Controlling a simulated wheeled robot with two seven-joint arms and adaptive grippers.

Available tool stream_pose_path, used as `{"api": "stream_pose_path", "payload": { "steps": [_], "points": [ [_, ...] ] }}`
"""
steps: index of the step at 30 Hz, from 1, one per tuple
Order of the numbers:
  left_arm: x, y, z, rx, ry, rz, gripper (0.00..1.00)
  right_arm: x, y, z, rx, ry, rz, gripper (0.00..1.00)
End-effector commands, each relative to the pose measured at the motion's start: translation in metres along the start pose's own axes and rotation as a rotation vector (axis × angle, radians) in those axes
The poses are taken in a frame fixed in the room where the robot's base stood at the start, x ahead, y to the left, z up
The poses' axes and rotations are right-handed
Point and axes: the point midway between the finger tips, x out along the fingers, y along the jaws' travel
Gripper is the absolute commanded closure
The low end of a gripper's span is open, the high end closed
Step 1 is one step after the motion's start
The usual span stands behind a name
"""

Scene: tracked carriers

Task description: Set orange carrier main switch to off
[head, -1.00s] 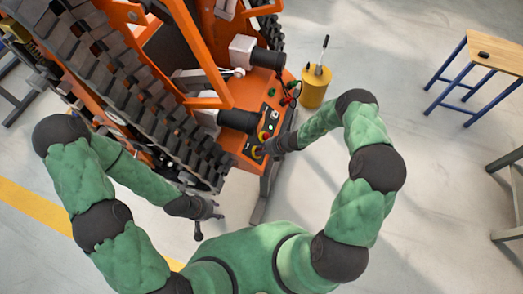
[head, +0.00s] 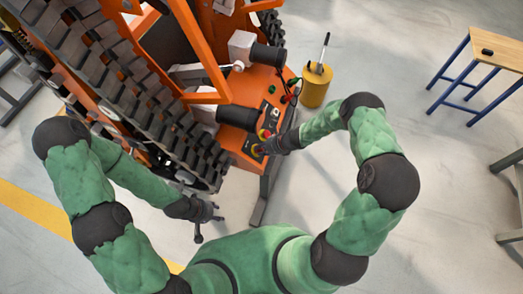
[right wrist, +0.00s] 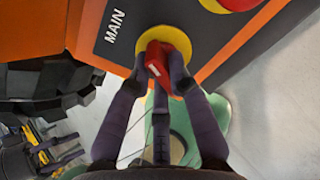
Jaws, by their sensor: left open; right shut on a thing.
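The orange carrier (head: 225,60) stands at the upper left in the head view, with a dark control panel on its near end. The main switch (right wrist: 155,62) is a red handle on a round yellow plate, beside the label MAIN in the right wrist view. My right gripper (right wrist: 160,78) is shut on the red handle, with fingers on both sides of it. No on or off marks are readable there. In the head view my right gripper (head: 265,148) reaches the panel's near end. My left gripper (head: 207,215) is open and empty, beside the carrier's track.
Another red knob on a yellow plate (right wrist: 230,3) sits close by on the same panel. A yellow canister (head: 315,88) stands behind the panel. A blue-legged table (head: 485,68) is at the right. The floor between is clear.

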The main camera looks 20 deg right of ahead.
Motion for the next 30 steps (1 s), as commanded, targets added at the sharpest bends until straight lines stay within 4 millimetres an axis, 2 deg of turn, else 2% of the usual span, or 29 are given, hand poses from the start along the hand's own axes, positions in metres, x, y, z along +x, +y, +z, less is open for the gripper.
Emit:
{"api": "stream_pose_path", "payload": {
  "steps": [6,15,30],
  "points": [
    [0.014,-0.005,-0.001,0.0,0.0,0.0,0.56,0.002,-0.001,-0.003,-0.188,0.001,-0.001,1.0],
    [0.025,-0.009,-0.001,0.0,0.0,0.0,0.56,0.001,-0.001,-0.004,-0.374,0.002,-0.002,1.0],
    [0.03,-0.011,-0.001,0.0,0.0,0.0,0.56,0.0,-0.001,-0.003,-0.467,0.003,-0.001,1.0]
  ]
}}
